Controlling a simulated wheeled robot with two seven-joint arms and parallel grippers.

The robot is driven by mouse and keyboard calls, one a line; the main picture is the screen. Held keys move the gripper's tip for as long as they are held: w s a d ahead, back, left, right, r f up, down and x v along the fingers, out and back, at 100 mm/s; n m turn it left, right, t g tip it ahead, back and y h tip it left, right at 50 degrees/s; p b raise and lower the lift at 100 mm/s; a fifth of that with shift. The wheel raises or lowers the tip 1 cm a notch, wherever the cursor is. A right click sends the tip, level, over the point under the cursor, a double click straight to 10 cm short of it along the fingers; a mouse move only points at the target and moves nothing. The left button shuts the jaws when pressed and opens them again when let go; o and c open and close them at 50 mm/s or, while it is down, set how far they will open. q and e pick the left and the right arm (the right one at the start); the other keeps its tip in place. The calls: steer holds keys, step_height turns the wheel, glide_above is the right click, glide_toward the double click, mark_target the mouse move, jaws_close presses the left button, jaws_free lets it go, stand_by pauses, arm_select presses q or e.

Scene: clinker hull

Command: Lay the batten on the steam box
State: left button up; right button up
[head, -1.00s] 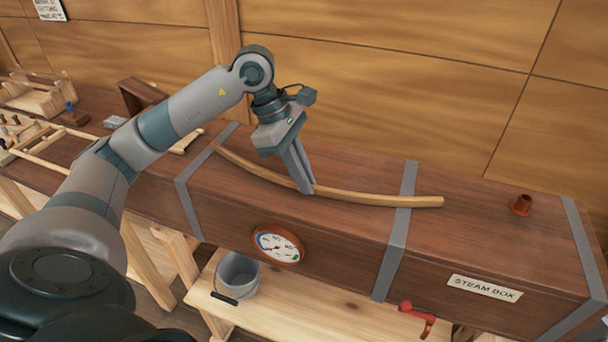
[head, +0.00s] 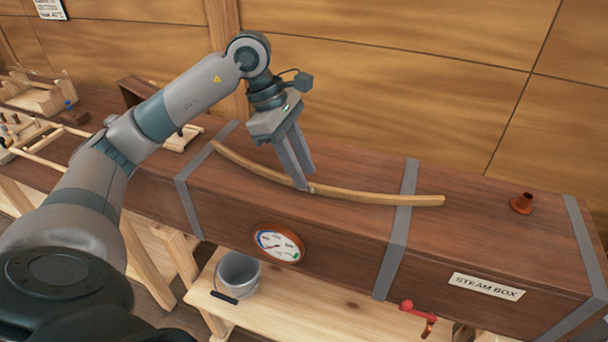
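The batten (head: 372,197) is a long, thin, curved strip of pale wood. It lies along the top of the brown steam box (head: 470,235), crossing the grey metal band near the middle. My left gripper (head: 308,184) is above the box with its fingers pointing down. Its fingertips are at the batten, left of the batten's middle, and look spread apart, one nearer and one farther. The fingertips hide a small part of the batten. My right gripper is not in view.
A brown pipe stub (head: 522,203) stands on the box top at the right. A round gauge (head: 279,243) and a red-handled valve (head: 418,315) are at the front. A metal bucket (head: 239,273) stands below. Wooden racks (head: 35,95) are at the far left.

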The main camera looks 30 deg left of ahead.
arm_select(q)
steer(key=w+b+v, duration=0.1)
steer(key=b+v, duration=0.1)
steer(key=v, duration=0.8)
steer(key=shift+s, duration=0.5)
steer(key=shift+r, duration=0.1)
